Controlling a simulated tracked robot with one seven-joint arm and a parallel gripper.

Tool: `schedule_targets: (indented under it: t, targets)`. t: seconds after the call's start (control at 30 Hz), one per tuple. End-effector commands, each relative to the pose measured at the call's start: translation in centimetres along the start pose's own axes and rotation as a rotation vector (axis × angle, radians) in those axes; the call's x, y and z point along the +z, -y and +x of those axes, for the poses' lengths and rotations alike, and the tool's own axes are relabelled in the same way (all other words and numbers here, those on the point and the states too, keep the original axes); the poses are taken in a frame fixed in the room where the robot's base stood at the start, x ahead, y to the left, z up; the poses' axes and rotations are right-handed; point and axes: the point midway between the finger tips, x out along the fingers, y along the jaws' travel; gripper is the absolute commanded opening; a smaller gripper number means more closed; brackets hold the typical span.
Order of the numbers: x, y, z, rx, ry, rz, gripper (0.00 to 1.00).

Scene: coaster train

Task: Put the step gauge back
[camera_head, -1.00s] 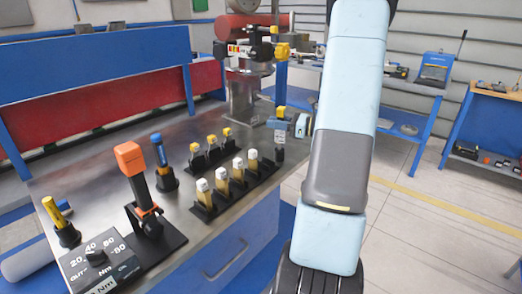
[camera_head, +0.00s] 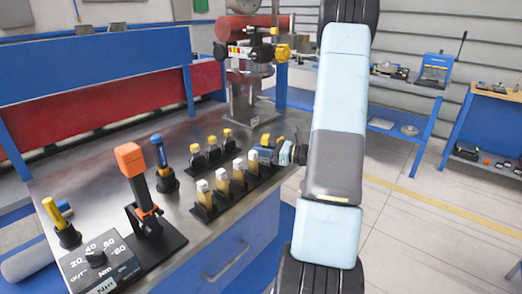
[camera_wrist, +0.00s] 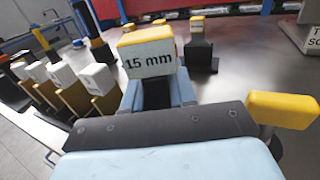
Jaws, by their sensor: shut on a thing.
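A block with a yellow top and a white face marked "15 mm" (camera_wrist: 148,56) is between the fingers of my gripper (camera_wrist: 158,94) in the wrist view. My gripper is shut on this step gauge. In the head view my gripper (camera_head: 278,150) is low over the bench at the right end of the front rack, and the gauge's yellow top (camera_head: 265,140) shows there. The front rack (camera_head: 205,213) holds several white-topped gauges (camera_head: 221,178) in a row. The gauge's lower end is hidden, so I cannot tell whether it touches the rack.
Smaller yellow-topped pieces (camera_head: 213,142) stand behind the front rack. An orange-topped tool (camera_head: 130,160), a blue-topped tool (camera_head: 158,150) and a dial box (camera_head: 98,262) stand to the left. A machine with a red cylinder (camera_head: 250,75) is behind. Bare bench lies between.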

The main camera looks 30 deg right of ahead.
Motion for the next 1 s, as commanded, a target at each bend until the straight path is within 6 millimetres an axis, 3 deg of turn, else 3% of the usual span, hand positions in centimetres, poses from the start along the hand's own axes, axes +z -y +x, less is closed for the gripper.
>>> schedule_targets:
  t: [0.27, 0.3, 0.53, 0.83, 1.0]
  targets:
    - [-0.1, 0.0, 0.0, -0.001, 0.001, -0.001, 0.0]
    - [-0.1, 0.0, -0.1, -0.001, 0.0, -0.001, 0.3]
    - [-0.1, 0.1, -0.1, -0.001, 0.0, -0.001, 0.51]
    - [0.1, 0.1, -0.1, -0.002, 0.0, -0.001, 0.51]
    - [0.1, 0.2, -2.0, -0.005, 0.0, -0.001, 0.51]
